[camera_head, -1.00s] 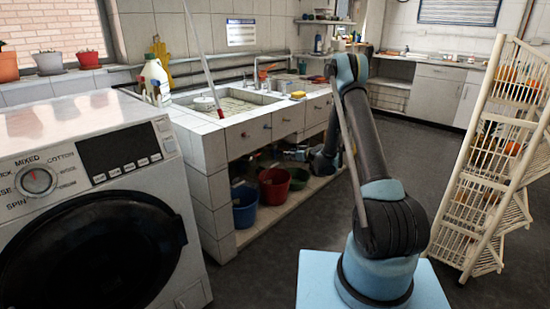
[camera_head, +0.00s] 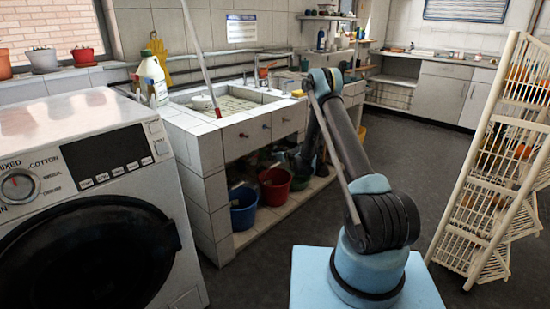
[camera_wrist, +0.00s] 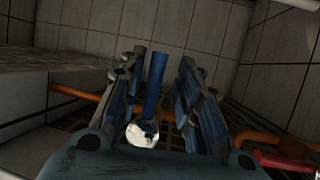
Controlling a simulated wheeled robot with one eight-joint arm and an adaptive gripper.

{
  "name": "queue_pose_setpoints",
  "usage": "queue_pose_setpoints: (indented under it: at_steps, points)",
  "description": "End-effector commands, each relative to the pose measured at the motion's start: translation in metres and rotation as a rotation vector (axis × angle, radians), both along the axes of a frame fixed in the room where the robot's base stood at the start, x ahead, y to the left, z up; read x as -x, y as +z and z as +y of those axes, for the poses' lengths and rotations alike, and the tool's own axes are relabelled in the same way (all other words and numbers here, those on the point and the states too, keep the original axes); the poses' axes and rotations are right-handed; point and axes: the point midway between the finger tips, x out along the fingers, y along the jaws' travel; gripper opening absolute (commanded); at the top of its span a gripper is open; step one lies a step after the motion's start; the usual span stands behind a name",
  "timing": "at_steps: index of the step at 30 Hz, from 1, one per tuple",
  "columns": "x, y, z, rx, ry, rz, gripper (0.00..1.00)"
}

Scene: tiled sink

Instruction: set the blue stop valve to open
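The blue stop valve shows in the wrist view as a narrow blue lever (camera_wrist: 154,85) with a whitish, worn round end (camera_wrist: 142,134) nearer the camera. My gripper (camera_wrist: 160,76) has its two fingers apart, one on each side of the lever. A gap shows on the right of the lever; on the left it is close to the finger, and I cannot tell if they touch. In the head view my arm leans toward the sink unit, and the gripper and valve cannot be made out there.
Orange pipes (camera_wrist: 257,138) run behind the fingers, with a red handle (camera_wrist: 284,161) at right. Tiled walls enclose the space. In the head view, a blue bucket (camera_head: 243,209) and a red bucket (camera_head: 274,187) stand under the sink (camera_head: 245,128). A washing machine (camera_head: 150,200) is at left.

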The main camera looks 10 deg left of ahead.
Motion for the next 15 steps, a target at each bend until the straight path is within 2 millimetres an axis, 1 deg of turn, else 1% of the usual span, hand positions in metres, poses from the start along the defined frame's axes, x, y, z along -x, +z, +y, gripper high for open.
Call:
queue_pose_setpoints:
  at_steps: [10,11,12,14,15]
  points:
    - [-0.006,-0.002,-0.015,0.000,-0.016,0.000,0.31]
    - [-0.006,-0.001,-0.016,0.000,-0.017,0.000,0.27]
    - [-0.007,-0.002,-0.017,0.000,-0.018,0.000,0.18]
    - [-0.007,-0.002,-0.018,0.000,-0.018,0.000,0.04]
    - [-0.007,-0.001,-0.019,0.000,-0.019,0.000,0.00]
